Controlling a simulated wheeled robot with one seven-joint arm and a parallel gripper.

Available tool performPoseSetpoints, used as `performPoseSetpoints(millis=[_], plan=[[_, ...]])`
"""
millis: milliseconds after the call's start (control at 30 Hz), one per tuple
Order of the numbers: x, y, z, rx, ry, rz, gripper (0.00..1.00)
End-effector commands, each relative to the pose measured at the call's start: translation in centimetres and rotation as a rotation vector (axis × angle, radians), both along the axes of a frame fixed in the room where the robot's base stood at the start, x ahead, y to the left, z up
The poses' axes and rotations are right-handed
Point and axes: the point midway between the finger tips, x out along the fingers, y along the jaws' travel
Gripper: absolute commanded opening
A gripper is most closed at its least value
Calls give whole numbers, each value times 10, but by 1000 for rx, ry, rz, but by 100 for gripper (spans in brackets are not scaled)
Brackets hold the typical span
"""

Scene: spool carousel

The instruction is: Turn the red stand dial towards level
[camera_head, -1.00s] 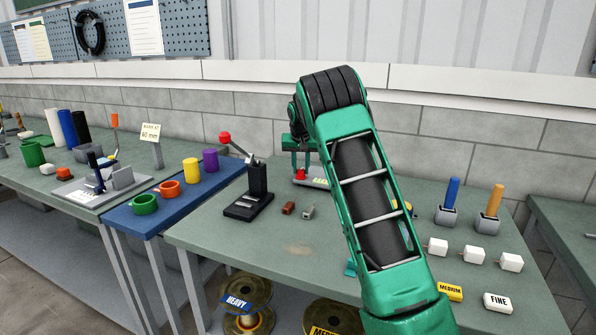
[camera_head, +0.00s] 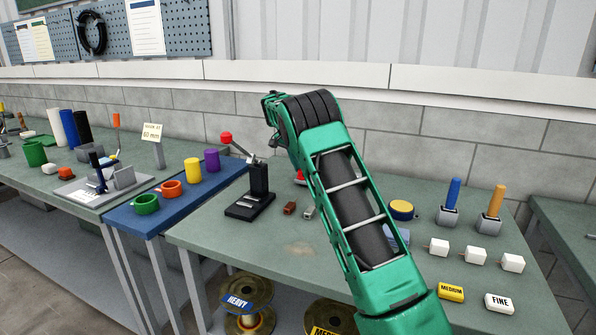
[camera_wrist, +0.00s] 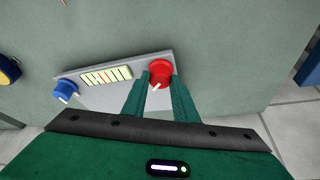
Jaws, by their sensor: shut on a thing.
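The red stand dial (camera_wrist: 160,72) shows in the wrist view on the right end of a grey stand (camera_wrist: 115,96). It has a white pointer that points down and slightly left. My gripper (camera_wrist: 159,84) has its two green fingers on either side of the red dial and is shut on it. A blue dial (camera_wrist: 64,91) sits on the left end of the stand. A pale yellow level strip with several dark lines (camera_wrist: 106,76) lies between the dials. In the head view my arm hides most of the stand; only a bit of red (camera_head: 300,178) shows beside it.
A black lever press (camera_head: 257,190) with a red knob stands left of my arm. A yellow-and-blue round piece (camera_head: 402,210), white blocks (camera_head: 439,246) and two holders with blue and orange handles (camera_head: 449,215) stand to the right. The bench front is mostly clear.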

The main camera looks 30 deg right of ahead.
Motion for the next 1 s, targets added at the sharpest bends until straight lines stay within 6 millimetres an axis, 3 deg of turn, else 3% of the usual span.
performPoseSetpoints(millis=[633, 667, 733, 1000], plan=[[2, 0, 1, -2, -4, -54, 4], [2, 0, 1, -2, -4, -54, 28], [2, 0, 1, -2, -4, -54, 44], [1, 0, 1, -2, -2, -54, 44]])
